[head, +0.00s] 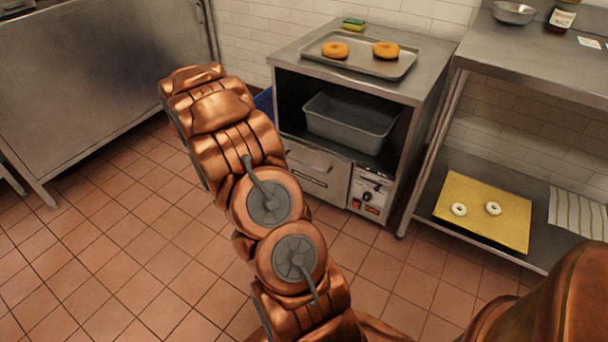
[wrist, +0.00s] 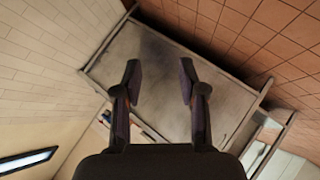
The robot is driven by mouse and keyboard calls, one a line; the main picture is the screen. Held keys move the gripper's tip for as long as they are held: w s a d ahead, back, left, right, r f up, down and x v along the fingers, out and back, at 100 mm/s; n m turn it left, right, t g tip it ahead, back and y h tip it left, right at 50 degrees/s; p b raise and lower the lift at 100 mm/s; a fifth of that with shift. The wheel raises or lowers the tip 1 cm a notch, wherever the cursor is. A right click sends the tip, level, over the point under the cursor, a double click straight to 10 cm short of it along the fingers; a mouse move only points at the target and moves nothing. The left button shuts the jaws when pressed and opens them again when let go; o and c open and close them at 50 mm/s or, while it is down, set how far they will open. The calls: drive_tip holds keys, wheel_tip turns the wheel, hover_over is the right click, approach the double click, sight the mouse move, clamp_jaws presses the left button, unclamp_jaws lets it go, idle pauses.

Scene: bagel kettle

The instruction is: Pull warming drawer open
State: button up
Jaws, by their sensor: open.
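The warming drawer (head: 318,182) is a steel front low in the left of the steel cabinet, with a bar handle (head: 309,160) across its top. It looks shut, and my arm stands close in front of its left side in the head view. A control panel (head: 370,194) with a dark knob sits to the right of the drawer. My gripper (wrist: 160,78) is open and empty in the wrist view, its two dark fingers apart before a large steel surface (wrist: 165,80). The drawer cannot be made out in the wrist view. The gripper's fingers cannot be made out in the head view.
A tray (head: 313,52) with two bagels lies on the cabinet, above a grey tub (head: 350,122) in its open bay. A steel shelf unit (head: 450,165) at right holds a yellow board (head: 470,222). A steel counter (head: 95,90) stands at left. Tiled floor (head: 95,255) is clear.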

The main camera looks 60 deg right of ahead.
drive_tip(key=s+d+f+g+h+b, duration=0.1)
drive_tip(key=s+d+f+h+b, duration=0.15)
drive_tip(key=d+f, duration=0.45)
drive_tip(key=s+d+f+g+h+b, duration=0.1)
drive_tip(key=s+d+f+h+b, duration=0.1)
drive_tip(key=d+f+b, duration=0.4)
drive_tip(key=m+g+h+b, duration=0.1)
drive_tip(key=g+h+b, duration=0.3)
drive_tip(key=g+b, duration=0.15)
approach(303, 165)
drive_tip(key=p+x, duration=0.1)
drive_tip(key=x, duration=0.2)
drive_tip(key=shift+b+x, duration=1.45)
drive_tip(key=shift+x, duration=2.45)
clamp_jaws()
